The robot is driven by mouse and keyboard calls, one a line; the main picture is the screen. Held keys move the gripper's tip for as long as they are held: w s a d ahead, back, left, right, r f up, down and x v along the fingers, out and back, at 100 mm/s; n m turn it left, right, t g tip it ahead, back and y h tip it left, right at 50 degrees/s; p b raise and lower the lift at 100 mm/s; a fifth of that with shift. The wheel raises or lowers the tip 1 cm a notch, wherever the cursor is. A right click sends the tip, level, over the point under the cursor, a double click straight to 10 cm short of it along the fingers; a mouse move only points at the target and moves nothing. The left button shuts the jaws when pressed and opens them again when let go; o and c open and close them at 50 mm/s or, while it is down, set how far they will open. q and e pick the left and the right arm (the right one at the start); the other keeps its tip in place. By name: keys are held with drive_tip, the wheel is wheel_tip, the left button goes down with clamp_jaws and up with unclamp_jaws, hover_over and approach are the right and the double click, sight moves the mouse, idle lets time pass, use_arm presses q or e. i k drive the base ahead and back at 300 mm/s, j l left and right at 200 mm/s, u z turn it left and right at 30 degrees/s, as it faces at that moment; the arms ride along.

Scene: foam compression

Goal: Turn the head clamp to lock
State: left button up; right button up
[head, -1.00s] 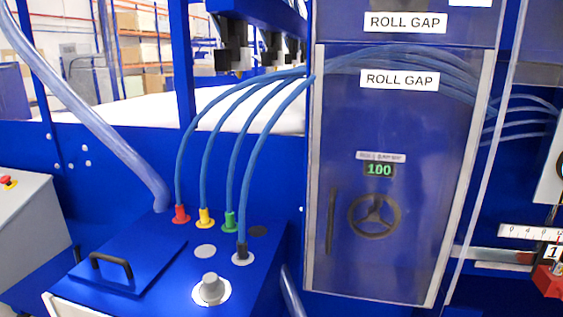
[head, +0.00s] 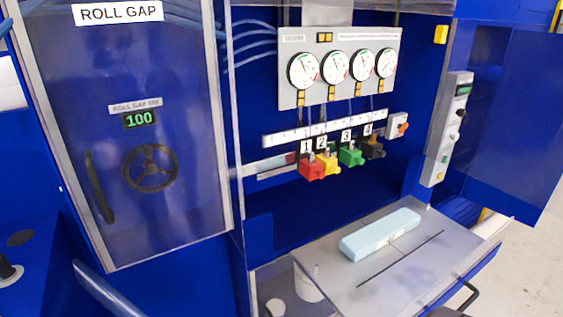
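No part is labelled as the head clamp. Several coloured blocks sit side by side on a rail under a white ruler strip (head: 325,128), by tags numbered 1 to 4. They are a red block (head: 312,168), a yellow block (head: 327,163), a green block (head: 351,156) and a black block (head: 374,149). Small knobs or levers on top of them are too small to read as locked or loose. Neither of my grippers is in view.
A gauge panel (head: 340,50) hangs above the blocks. A pale blue foam bar (head: 380,235) lies on the grey table (head: 330,275). Left, a clear door (head: 190,215) covers a handwheel (head: 150,168) and a display reading 100. A control strip (head: 449,130) stands right.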

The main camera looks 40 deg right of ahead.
sight(402, 128)
drive_tip(key=z, duration=1.6)
drive_tip(key=k+l, duration=0.1)
drive_tip(key=l, duration=0.3)
drive_tip(key=l+u, duration=0.1)
drive_tip(key=l, duration=0.35)
drive_tip(key=k+l, duration=0.15)
drive_tip(key=l, duration=0.25)
drive_tip(key=k+l+u, duration=0.1)
drive_tip(key=l, duration=0.3)
drive_tip(key=k+l, duration=0.1)
drive_tip(key=l, duration=0.3)
drive_tip(key=k+l+u, duration=0.1)
drive_tip(key=l, duration=0.3)
